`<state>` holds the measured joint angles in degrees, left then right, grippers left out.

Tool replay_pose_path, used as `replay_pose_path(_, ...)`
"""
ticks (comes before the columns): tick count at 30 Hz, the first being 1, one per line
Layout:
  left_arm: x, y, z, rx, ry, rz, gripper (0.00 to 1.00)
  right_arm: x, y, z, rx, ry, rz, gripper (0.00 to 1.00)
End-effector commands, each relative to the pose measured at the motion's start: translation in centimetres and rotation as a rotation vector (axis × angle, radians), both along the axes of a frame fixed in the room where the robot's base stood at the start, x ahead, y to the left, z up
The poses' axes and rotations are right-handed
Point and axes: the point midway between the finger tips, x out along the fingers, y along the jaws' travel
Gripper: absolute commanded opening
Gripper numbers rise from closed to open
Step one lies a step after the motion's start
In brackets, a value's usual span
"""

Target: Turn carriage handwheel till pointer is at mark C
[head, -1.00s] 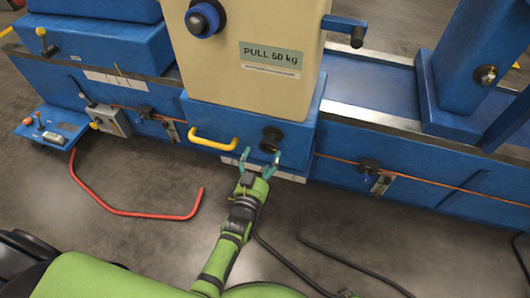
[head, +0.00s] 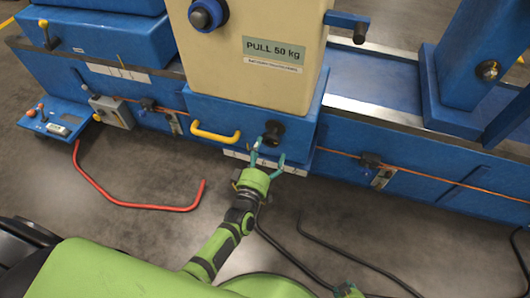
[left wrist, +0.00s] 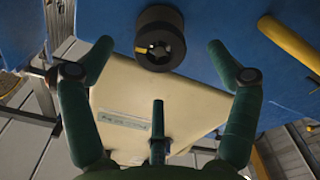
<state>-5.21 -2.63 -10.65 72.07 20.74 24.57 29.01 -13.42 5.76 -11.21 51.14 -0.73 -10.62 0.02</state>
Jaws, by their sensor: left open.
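The black round handwheel (head: 273,132) sits on the front of the blue carriage (head: 215,108), right of a yellow handle. My left gripper (head: 268,156) is open just below and in front of it, with its teal fingers apart. In the left wrist view the dark handwheel (left wrist: 160,38) lies between and slightly beyond the open fingers (left wrist: 160,48), and nothing is held. A white scale strip (head: 236,154) runs under the carriage, partly hidden by my gripper. The pointer and mark C cannot be made out. A small green part of mine shows at the bottom edge; its gripper state is unclear.
The yellow handle (head: 215,134) sticks out close to the left of the handwheel. A beige housing (head: 255,75) rises above the carriage. A red tube (head: 130,203) and black cables (head: 340,250) lie on the floor. An orange line (head: 440,183) runs along the blue bed.

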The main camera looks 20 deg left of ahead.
Motion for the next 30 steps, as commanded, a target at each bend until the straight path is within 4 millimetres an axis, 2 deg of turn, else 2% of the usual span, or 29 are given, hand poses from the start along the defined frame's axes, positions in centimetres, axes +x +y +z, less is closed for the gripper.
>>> replay_pose_path(3, 0.0, 0.0, -0.1, -0.109, 0.004, -0.001, 0.88, 0.0, 0.0, -0.1, -0.001, 0.007, -0.002, 0.4)
replay_pose_path(6, 0.0, 0.0, -0.1, -0.147, 0.006, -0.001, 0.88, 0.0, 0.1, -0.1, -0.002, 0.011, -0.002, 0.4)
replay_pose_path(17, 0.2, 0.0, -0.1, -0.149, 0.005, 0.0, 0.88, 0.0, 0.1, -0.2, -0.001, 0.012, -0.003, 0.4)
replay_pose_path(30, 3.5, -0.1, -0.1, -0.147, 0.006, 0.001, 0.88, 0.0, 0.1, -1.6, -0.001, 0.012, -0.002, 0.4)
